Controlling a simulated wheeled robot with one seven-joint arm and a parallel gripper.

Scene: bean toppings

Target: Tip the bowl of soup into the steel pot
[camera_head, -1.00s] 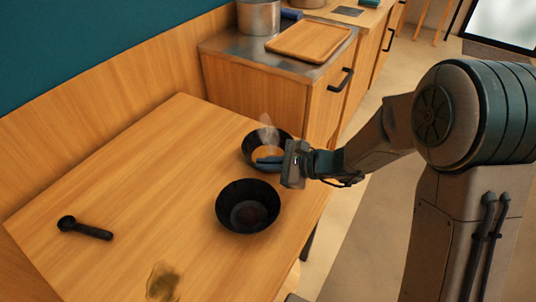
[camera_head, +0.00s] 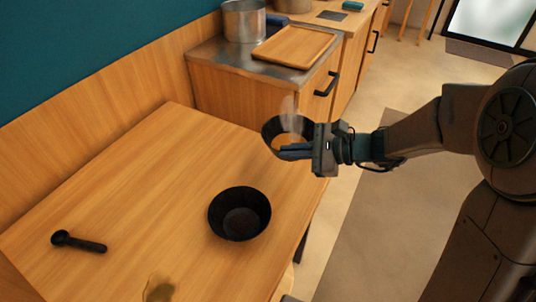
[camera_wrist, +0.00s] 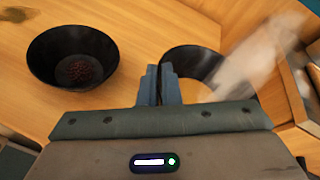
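The dark bowl of soup (camera_head: 270,130) steams and holds orange-brown soup. It appears raised above the far right edge of the table. My gripper (camera_head: 294,152) is shut on the bowl's near rim. In the wrist view the two fingers (camera_wrist: 158,86) are close together at the rim of the bowl (camera_wrist: 190,52), and steam rises on the right. Part of the bowl is hidden behind my gripper. The steel pot (camera_head: 244,22) stands on the counter at the back, left of the wooden tray, beyond the bowl.
A second black bowl (camera_head: 239,213) with dark contents stands on the wooden table (camera_head: 130,190). A black scoop (camera_head: 78,242) and a greenish spill (camera_head: 160,287) lie on the table's near part. A wooden tray (camera_head: 293,46) lies on the counter (camera_head: 222,53). The table's left middle is clear.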

